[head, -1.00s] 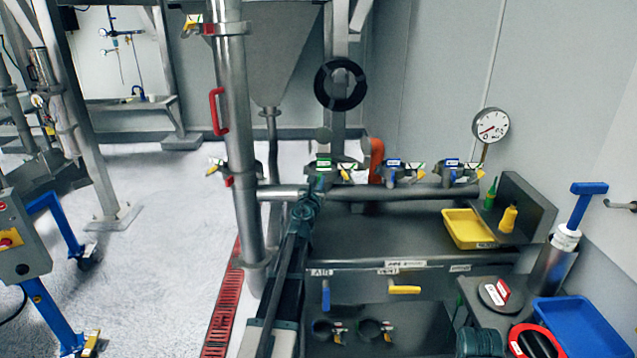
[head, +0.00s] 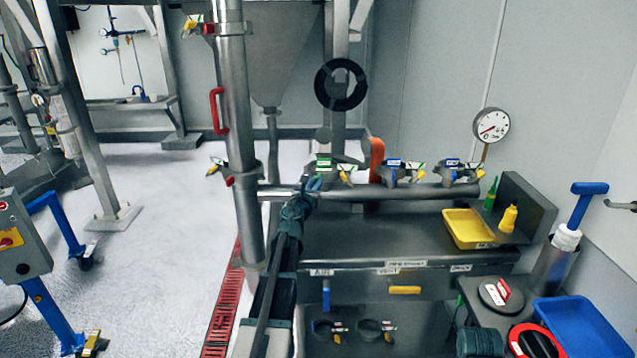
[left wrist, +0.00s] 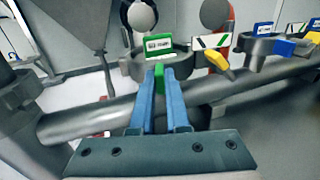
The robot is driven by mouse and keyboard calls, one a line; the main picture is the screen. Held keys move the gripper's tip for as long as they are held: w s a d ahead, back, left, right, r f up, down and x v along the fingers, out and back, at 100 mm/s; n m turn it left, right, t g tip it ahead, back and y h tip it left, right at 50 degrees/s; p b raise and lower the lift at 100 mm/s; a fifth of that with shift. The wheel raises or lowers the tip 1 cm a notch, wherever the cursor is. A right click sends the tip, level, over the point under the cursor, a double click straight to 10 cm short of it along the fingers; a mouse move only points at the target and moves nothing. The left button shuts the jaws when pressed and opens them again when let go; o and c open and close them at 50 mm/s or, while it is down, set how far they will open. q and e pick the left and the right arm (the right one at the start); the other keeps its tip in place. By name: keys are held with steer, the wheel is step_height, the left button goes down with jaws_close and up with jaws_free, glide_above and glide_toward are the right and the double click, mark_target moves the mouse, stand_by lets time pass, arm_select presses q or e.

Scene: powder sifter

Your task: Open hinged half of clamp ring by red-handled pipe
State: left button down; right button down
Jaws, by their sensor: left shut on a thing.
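The upright steel pipe (head: 238,130) has a red handle (head: 215,111) on its left side. To its right, a grey clamp ring (left wrist: 136,66) with a green tag (head: 323,163) sits behind a horizontal pipe (head: 400,192). The tag also shows in the left wrist view (left wrist: 158,44), with a yellow lever (left wrist: 219,60) to its right. My left gripper (head: 314,183) is at the near side of this ring. Its blue fingers are shut on a green tab (left wrist: 159,78) at the ring's front. The ring's hinge cannot be made out. My right gripper is out of view.
More clamp rings with blue tags (head: 394,163) stand further right along the horizontal pipe. Another clamp with a yellow lever (head: 213,170) is on the upright pipe. A yellow tray (head: 467,228) lies on the bench. A gauge (head: 491,125) stands at the back right.

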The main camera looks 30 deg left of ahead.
arm_select(q)
steer(key=s+a+m+h, duration=0.2)
steer(key=a+m+h, duration=0.4)
steer(key=a+h, duration=0.4)
steer(key=shift+s+a+r+m+h, duration=0.2)
steer(key=shift+s+a+m+h, duration=0.1)
steer(key=shift+a, duration=1.4)
steer(key=shift+d, duration=0.1)
steer(key=c, duration=0.9)
jaws_free()
steer(key=v, duration=1.5)
steer(key=shift+a, duration=0.35)
steer(key=shift+r, duration=0.1)
